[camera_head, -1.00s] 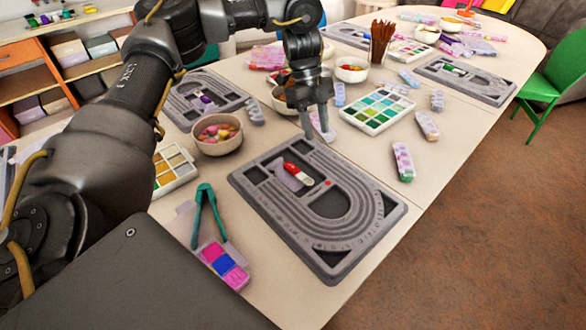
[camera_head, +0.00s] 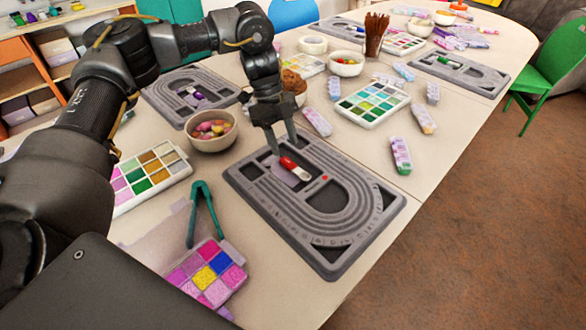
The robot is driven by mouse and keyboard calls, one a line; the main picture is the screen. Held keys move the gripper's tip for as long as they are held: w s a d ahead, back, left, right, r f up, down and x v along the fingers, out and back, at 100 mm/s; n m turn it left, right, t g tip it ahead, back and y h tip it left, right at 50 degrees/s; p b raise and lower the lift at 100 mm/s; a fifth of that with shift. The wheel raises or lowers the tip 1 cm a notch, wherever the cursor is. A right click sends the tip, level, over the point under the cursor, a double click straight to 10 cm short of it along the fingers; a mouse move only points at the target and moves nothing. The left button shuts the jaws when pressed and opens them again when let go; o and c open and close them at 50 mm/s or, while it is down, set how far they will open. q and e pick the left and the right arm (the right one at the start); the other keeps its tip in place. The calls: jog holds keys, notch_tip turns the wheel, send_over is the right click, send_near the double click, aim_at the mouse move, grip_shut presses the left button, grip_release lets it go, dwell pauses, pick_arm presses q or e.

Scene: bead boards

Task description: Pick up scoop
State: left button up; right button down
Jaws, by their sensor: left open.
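A small red scoop with a pale end (camera_head: 303,174) lies in a compartment of the nearest grey bead board (camera_head: 237,180), beside a flat lilac piece. My left gripper (camera_head: 284,147) points down from above with its two fingers apart and nothing between them. Its fingertips are just over the red end of the scoop, near the board's far left edge. I cannot tell whether they touch it. My right gripper is out of view.
A bowl of beads (camera_head: 212,144) stands left of the board, with green tweezers (camera_head: 204,208) and a pink bead box (camera_head: 235,278) nearer me. A green bead box (camera_head: 372,125) and small bead packs lie behind. More boards stand farther back.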

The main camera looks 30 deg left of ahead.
aim_at(289, 162)
pick_arm(q)
jog(key=x, duration=0.4)
jog(key=shift+f, duration=0.3)
jog(key=shift+s+d+f, duration=0.1)
jog(key=shift+f, duration=0.25)
grip_shut()
jog(key=shift+r, duration=0.15)
